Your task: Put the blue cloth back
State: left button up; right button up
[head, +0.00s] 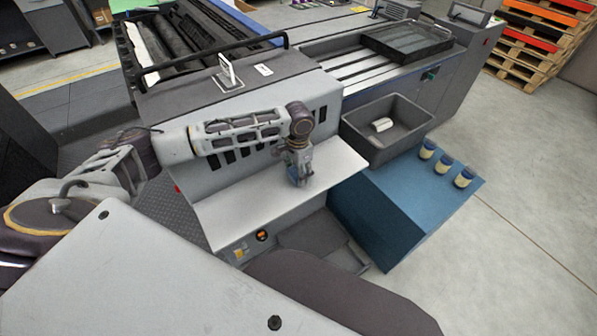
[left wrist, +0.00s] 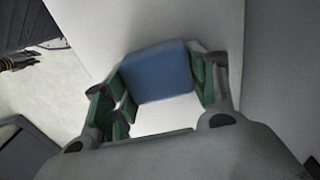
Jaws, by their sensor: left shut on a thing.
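My left gripper (head: 300,179) is over the light grey ledge of the machine, pointing down. In the left wrist view, my left gripper (left wrist: 163,92) has its green-padded fingers on either side of the blue cloth (left wrist: 158,72), shut on it. In the head view only a little of the blue cloth (head: 297,173) shows between the fingers, low over the ledge; I cannot tell whether it touches the ledge. My right gripper is not in view.
A grey bin (head: 357,143) with a white item (head: 382,125) inside stands right of the ledge. A blue box (head: 378,215) beside it bears three small jars (head: 444,164) on top. A black bar handle (head: 215,62) rises above the machine's top. The ledge (head: 245,203) is otherwise clear.

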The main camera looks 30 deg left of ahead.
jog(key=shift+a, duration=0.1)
pick_arm(q)
jog(key=o, duration=0.6)
jog(key=shift+f, duration=0.1)
jog(key=o, duration=0.5)
jog(key=shift+c, duration=0.2)
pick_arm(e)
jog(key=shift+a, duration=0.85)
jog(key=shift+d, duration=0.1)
